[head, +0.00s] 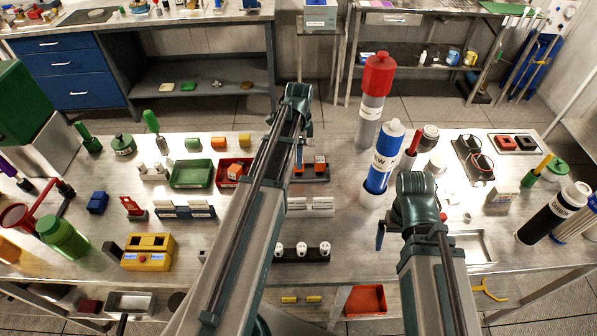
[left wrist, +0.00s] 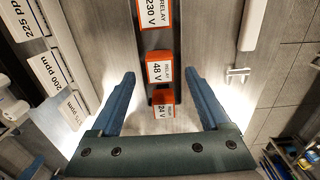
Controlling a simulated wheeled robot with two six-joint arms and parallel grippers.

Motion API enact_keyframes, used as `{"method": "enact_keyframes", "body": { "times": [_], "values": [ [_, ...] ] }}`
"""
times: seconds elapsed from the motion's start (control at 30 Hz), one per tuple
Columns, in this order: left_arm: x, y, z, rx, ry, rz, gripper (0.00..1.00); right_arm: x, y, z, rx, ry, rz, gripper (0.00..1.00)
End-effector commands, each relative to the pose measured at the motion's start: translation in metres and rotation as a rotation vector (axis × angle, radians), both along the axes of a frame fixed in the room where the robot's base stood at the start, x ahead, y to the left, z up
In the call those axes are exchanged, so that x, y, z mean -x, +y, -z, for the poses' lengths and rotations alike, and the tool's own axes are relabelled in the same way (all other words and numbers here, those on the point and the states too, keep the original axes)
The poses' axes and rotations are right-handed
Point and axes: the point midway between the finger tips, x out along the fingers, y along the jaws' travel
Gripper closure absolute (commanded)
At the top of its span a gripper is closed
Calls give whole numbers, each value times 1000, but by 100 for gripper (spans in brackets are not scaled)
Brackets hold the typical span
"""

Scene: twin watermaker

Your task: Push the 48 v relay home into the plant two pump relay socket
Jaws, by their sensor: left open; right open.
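The orange 48 V relay (left wrist: 160,68) lies between the 230 V relay (left wrist: 155,14) and the 24 V relay (left wrist: 163,108) on a dark strip in the left wrist view. My left gripper (left wrist: 160,76) is open, its blue fingers on either side of the 48 V relay with a gap on both sides. I cannot make out the plant two socket.
A blue-and-white cartridge (head: 386,160) and a red-capped cylinder (head: 372,100) stand right of the rack. A green tray (head: 191,184) and a red tray (head: 222,166) with an orange block lie left. White labelled cards (left wrist: 50,75) stand beside the relay strip.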

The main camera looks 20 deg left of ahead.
Motion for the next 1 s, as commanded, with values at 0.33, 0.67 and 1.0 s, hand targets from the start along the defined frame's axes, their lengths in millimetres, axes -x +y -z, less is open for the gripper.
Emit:
{"method": "enact_keyframes", "body": {
  "times": [0.33,0.67,1.0],
  "values": [
    [2,6,45,0,0,0,20,0,0,45,0,0,0,0],
    [2,5,46,0,0,0,20,0,0,46,0,0,0,0],
    [2,5,46,0,0,0,81,0,0,46,0,0,0,0]
  ]
}}
